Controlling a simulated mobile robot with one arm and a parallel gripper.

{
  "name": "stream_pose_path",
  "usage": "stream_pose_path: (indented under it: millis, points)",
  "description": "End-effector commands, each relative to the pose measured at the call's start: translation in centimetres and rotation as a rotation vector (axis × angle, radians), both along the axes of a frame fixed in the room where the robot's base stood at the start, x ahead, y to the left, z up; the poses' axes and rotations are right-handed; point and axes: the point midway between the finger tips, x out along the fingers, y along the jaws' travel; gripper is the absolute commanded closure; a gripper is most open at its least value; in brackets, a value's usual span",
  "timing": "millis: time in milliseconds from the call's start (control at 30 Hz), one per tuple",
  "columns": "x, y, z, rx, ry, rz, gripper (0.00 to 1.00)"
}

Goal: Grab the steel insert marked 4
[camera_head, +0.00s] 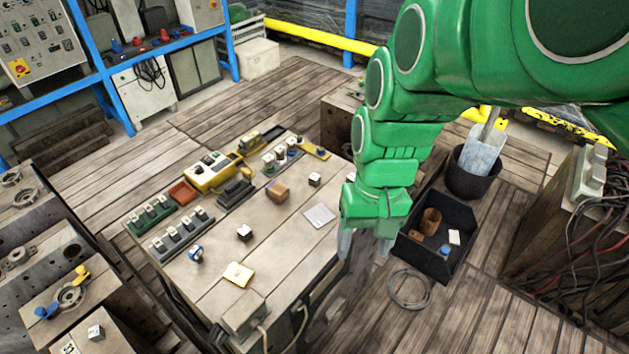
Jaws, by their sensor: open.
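Small block-like inserts with pale tops lie in several places. One dark-sided block (244,232) is near the table's middle, and another (315,179) is towards its right side. A pale cube with marks (95,332) sits on a separate surface at lower left. More stand in a grey rack (181,234) and a green rack (151,215). The marks are too small to read, so I cannot tell which is the 4. My gripper (365,246) is open and empty, pointing down by the table's right edge, apart from all the blocks.
The wooden table (290,231) also holds a yellow device (211,172), a brown block (278,192), a red tray (183,193), a yellow note (238,274) and a grey plate (319,215). A black bin (440,265) and a cable coil (410,290) lie on the floor at right.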

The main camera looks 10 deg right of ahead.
Motion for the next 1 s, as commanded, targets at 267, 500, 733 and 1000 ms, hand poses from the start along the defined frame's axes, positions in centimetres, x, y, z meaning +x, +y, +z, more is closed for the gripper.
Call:
stream_pose_path:
  millis: [267,500,733,1000]
  points:
    - [1.0,4.8,-0.3,0.187,0.043,-0.096,0.36]
    - [2.9,8.1,-0.3,0.316,0.084,-0.17,0.36]
    - [6.8,11.7,-0.3,0.479,0.139,-0.29,0.36]
    - [12.4,14.5,-0.8,0.653,0.221,-0.467,0.36]
